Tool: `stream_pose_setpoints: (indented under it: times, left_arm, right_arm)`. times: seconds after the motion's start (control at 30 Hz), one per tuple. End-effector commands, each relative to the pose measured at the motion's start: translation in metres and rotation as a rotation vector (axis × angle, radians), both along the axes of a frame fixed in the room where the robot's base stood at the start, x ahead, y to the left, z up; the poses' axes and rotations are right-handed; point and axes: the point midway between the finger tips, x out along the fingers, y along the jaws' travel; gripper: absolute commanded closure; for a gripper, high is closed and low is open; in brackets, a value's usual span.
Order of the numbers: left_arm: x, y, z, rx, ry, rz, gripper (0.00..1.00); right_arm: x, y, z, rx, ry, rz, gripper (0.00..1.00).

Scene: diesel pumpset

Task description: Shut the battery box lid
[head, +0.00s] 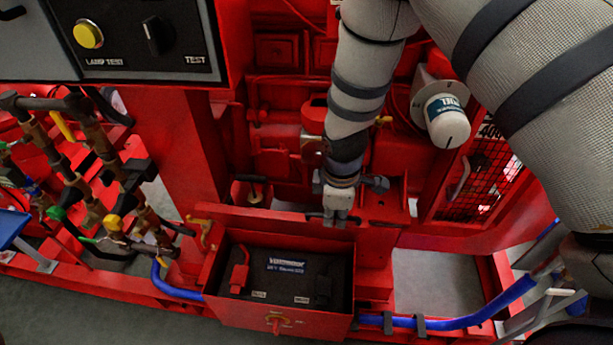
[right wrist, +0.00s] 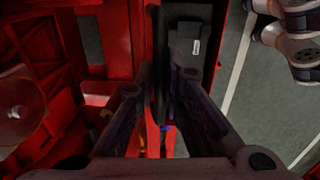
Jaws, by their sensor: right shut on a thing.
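The red battery box (head: 240,310) stands open low in the middle of the head view, with the dark battery (head: 285,272) visible inside. Its red lid (head: 265,222) stands raised along the back of the box, seen nearly edge-on. My right gripper (head: 335,220) comes down from above and is shut on the upper edge of the lid, toward its right end. In the right wrist view the fingers (right wrist: 165,105) are close around the edge, with the battery (right wrist: 195,45) beyond them. The exact finger contact is dark and partly hidden. My left gripper is not in view.
Blue hoses (head: 455,318) run low to the right of the box. Pipes and valves (head: 80,170) fill the left side. A white filter (head: 445,118) sits near my right arm. A control panel (head: 130,38) is at upper left. Space directly above the box opening is clear.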

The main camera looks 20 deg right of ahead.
Motion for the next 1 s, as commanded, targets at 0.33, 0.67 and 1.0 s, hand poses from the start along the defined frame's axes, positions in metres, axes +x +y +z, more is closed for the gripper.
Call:
stream_pose_setpoints:
  times: [0.33,0.67,1.0]
  left_arm:
    - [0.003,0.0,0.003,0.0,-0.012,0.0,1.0]
    - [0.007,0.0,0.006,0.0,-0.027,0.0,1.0]
    - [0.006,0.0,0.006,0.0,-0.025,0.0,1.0]
  right_arm:
    - [-0.006,0.003,0.0,-0.001,-0.002,0.001,1.0]
    - [-0.017,0.01,-0.005,-0.001,-0.002,0.001,1.0]
    - [-0.017,0.01,-0.005,0.0,-0.002,0.0,0.67]
